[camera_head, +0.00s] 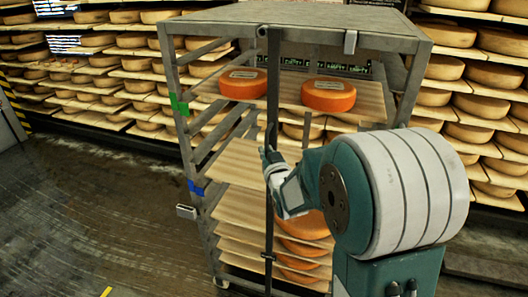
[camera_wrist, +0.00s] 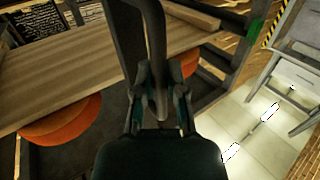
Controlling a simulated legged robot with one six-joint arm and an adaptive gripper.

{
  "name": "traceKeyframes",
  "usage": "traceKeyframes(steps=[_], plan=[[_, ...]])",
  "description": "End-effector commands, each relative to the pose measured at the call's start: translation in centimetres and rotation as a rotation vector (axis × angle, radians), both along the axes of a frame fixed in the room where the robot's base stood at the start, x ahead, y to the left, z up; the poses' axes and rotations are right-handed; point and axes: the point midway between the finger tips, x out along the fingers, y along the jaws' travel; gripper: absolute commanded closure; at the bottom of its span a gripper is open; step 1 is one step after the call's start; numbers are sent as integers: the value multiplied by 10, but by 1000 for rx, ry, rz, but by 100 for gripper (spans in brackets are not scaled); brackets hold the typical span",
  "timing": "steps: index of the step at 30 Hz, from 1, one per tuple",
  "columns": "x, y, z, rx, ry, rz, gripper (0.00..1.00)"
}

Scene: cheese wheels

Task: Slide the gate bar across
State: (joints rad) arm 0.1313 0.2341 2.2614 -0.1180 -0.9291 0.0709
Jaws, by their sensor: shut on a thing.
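The gate bar (camera_head: 273,90) is a dark upright bar across the open front of a grey metal rack (camera_head: 420,48). It runs from the rack's top edge to near its bottom, a little left of the middle of the opening. My gripper (camera_head: 269,156) is at about the bar's mid-height, reaching in from the right. In the wrist view my gripper (camera_wrist: 158,98) is shut on the dark bar (camera_wrist: 153,35), which passes between the fingers. The fingers hide part of the bar, and my arm covers the rack's lower right.
Wooden boards in the rack carry orange cheese wheels, two of them on the upper board (camera_head: 243,83) (camera_head: 328,94). A light bracket (camera_head: 350,42) is on the top edge, right of the bar. Cheese shelves (camera_head: 95,70) line the back. The floor at left (camera_head: 90,220) is clear.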

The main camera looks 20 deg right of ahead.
Motion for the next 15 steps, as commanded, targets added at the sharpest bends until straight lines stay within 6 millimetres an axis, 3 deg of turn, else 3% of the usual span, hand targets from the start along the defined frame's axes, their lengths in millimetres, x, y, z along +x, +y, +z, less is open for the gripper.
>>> traceKeyframes(steps=[2, 3, 5, 15], plan=[[-1, -3, 0, 2, 0, -6, 100], [-1, -3, 0, 2, 0, -6, 76], [-1, -3, 0, 2, 0, -6, 49], [0, -1, -1, 0, 1, -4, 49]])
